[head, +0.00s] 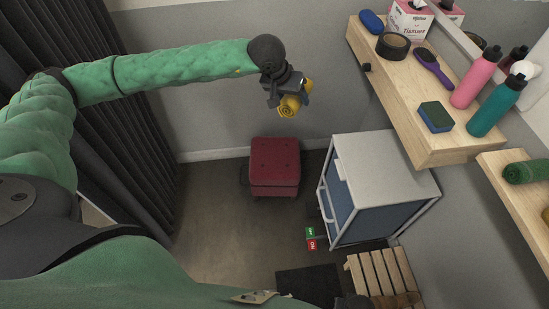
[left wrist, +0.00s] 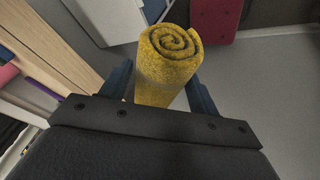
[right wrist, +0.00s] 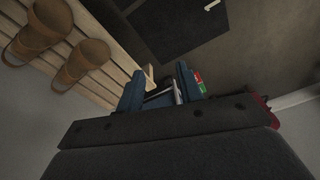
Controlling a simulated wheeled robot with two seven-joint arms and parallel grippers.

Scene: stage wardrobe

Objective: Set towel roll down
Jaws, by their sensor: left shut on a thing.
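The towel roll (head: 290,106) is yellow, with a spiral end. My left gripper (head: 284,92) is shut on it, out at the end of my stretched left arm, in front of the grey wall in the head view. In the left wrist view the towel roll (left wrist: 168,62) sits between the two blue fingers, spiral end facing away from the palm. It appears held in the air, with floor behind it. My right gripper (right wrist: 160,88) shows in the right wrist view with its fingers apart and nothing evident held between them.
A red stool (head: 274,166) stands by the wall. A white-topped cabinet (head: 385,165) with blue sides is right of it. A wooden shelf (head: 405,105) holds bottles, a brush, a sponge and tissues. A slatted rack (head: 383,274) with brown shoes (right wrist: 82,60) is low down. Dark curtains (head: 110,130) hang left.

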